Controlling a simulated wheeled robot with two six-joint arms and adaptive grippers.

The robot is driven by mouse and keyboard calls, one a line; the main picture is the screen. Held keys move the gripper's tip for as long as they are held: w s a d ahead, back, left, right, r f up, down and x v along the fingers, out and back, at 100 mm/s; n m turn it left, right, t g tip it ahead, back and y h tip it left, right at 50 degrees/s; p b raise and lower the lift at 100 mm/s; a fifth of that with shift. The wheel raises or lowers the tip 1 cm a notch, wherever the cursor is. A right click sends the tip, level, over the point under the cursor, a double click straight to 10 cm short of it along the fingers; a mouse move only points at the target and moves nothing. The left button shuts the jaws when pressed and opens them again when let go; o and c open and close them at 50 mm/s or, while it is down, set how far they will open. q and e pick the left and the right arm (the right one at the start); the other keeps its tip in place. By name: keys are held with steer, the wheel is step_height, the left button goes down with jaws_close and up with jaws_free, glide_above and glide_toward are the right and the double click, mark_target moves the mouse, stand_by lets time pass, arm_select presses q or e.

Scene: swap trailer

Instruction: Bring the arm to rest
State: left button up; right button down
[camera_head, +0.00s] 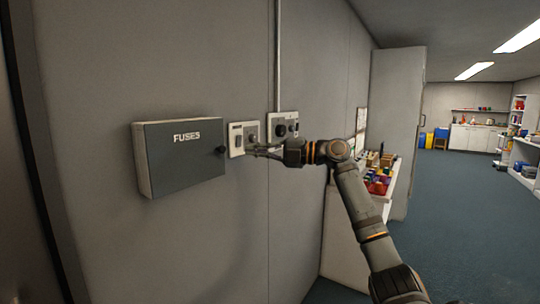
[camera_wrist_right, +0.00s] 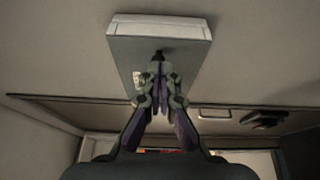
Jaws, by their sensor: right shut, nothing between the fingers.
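My right arm (camera_head: 357,200) reaches in from the lower right of the head view. Its gripper (camera_head: 260,150) points left, in front of the wall switches and near the fuse box's knob. In the right wrist view the gripper (camera_wrist_right: 160,88) is shut and empty, its fingers together just below the dark knob (camera_wrist_right: 157,55). I cannot tell whether the fingertips touch the knob. The grey fuse box (camera_head: 182,157), marked FUSES, is on the wall with its door shut; it also shows in the right wrist view (camera_wrist_right: 182,50). My left gripper is not in view.
A switch plate (camera_head: 237,140) and a second plate with a round dark knob (camera_head: 283,125) are on the wall by the gripper. A counter (camera_head: 343,235) with colourful items stands beyond the arm. Open blue floor (camera_head: 450,200) lies to the right.

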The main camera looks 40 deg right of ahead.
steer(key=v, duration=0.6)
steer(key=shift+w, duration=0.1)
